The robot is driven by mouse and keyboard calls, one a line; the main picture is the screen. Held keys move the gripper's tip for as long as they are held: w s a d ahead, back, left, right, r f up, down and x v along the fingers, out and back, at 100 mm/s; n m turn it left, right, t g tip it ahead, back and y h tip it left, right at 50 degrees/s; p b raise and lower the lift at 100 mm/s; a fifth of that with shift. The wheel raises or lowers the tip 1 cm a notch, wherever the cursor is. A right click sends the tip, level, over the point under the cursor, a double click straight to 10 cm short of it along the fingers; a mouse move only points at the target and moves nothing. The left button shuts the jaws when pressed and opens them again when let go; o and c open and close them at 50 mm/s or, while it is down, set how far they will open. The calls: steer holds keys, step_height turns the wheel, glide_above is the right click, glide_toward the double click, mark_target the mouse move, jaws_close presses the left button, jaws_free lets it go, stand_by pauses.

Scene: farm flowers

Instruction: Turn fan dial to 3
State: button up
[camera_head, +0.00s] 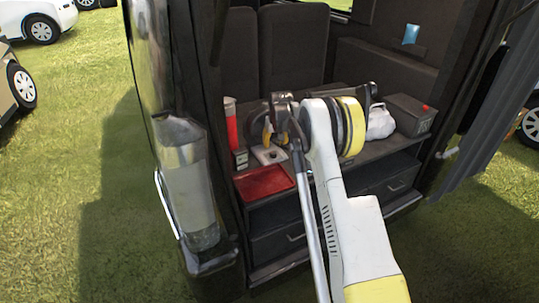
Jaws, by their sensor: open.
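My gripper (279,132) is over the shelf in the back of the vehicle, at the end of my white and yellow arm. It is open, with nothing seen between its fingers. A small pale square plate with a dark centre (269,155) sits on the shelf just below it. I cannot tell whether this is the fan dial. No number or dial mark can be read. My gripper and arm hide part of the shelf behind them. I cannot tell whether the gripper touches the plate.
A red tray (264,182) lies on the front left of the shelf (377,152). A red and clear container (231,122) stands behind it. A clear cylinder (187,185) stands outside, left of the opening.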

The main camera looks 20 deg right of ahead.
mark_target(274, 153)
steer(key=b+x, duration=0.4)
steer(key=x, duration=0.6)
steer(key=shift+r, duration=0.1)
jaws_close()
